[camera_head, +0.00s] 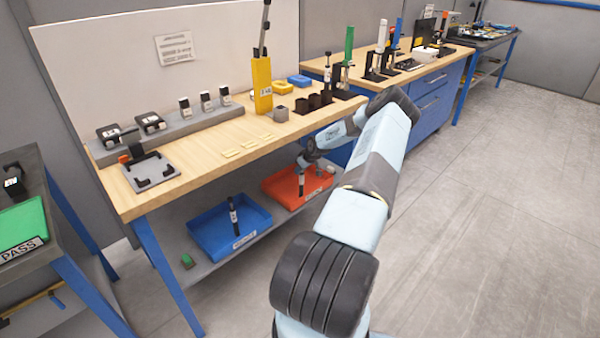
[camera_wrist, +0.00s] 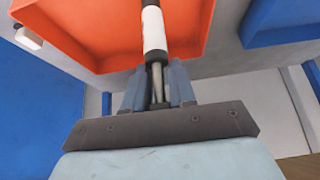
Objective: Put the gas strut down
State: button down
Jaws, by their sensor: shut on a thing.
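My gripper (camera_head: 304,160) reaches under the front edge of the wooden bench, over the orange tray (camera_head: 272,193) on the lower shelf. In the wrist view my gripper (camera_wrist: 158,88) is shut on the gas strut (camera_wrist: 153,32), a dark cylinder with a white label and a thin metal rod between the fingers. In the head view the gas strut (camera_head: 301,184) hangs about upright below the gripper, within the tray's outline. I cannot tell whether its lower end touches the tray floor. The orange tray (camera_wrist: 85,30) also shows in the wrist view.
A blue tray (camera_head: 205,243) with another dark strut (camera_head: 233,216) stands left of the orange one. The bench top (camera_head: 225,140) is close above my gripper. A yellow holder (camera_head: 262,84) and several black cups stand on it. Blue drawers (camera_head: 432,90) are to the right.

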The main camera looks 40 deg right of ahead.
jog(key=shift+w+f, duration=0.2)
jog(key=shift+f, duration=0.55)
jog(key=c, duration=0.9)
grip_release()
jog(key=v, duration=1.2)
jog(key=shift+a, duration=0.1)
